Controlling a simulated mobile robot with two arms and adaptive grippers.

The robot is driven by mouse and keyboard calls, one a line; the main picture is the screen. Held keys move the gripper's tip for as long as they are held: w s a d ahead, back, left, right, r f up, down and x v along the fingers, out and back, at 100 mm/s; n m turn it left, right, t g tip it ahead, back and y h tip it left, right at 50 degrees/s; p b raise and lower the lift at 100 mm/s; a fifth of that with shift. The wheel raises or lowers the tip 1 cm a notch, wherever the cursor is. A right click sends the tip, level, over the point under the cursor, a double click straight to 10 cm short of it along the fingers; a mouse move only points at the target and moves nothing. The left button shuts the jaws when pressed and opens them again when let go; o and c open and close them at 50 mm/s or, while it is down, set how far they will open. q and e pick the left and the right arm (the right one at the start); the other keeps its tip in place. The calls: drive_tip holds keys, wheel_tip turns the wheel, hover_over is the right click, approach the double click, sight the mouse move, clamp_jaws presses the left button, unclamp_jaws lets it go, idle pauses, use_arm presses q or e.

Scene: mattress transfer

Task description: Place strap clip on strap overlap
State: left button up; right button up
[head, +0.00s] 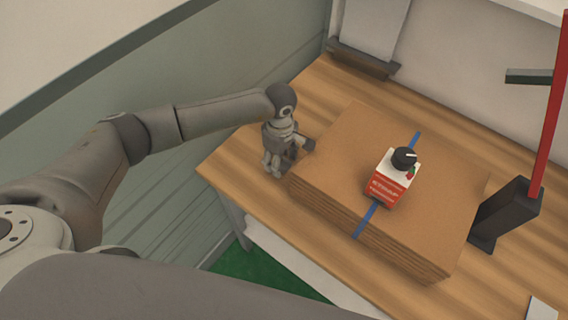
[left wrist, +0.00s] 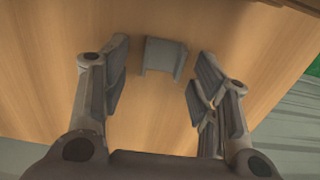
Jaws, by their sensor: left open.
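A small grey U-shaped piece, which looks like the strap clip (left wrist: 165,57), lies on the wooden table in the left wrist view. My left gripper (left wrist: 162,78) is open, with its fingers on either side of the clip and apart from it. In the head view my left gripper (head: 289,160) is low by the left corner of the cardboard stack (head: 338,140); it hides the clip there. A blue strap (head: 366,218) runs over the stack. A red and white box with a black knob (head: 386,186) sits on the strap and covers its middle, so the overlap is not visible. My right gripper is not in view.
The wooden table (head: 310,92) has an edge close to my left gripper. A black stand (head: 507,212) with a red upright post (head: 549,120) is right of the stack. A grey holder (head: 365,58) is at the back. A pale item (head: 541,308) lies at lower right.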

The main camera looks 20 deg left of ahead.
use_arm(q)
drive_tip(key=c, duration=1)
drive_tip(key=shift+r, duration=0.15)
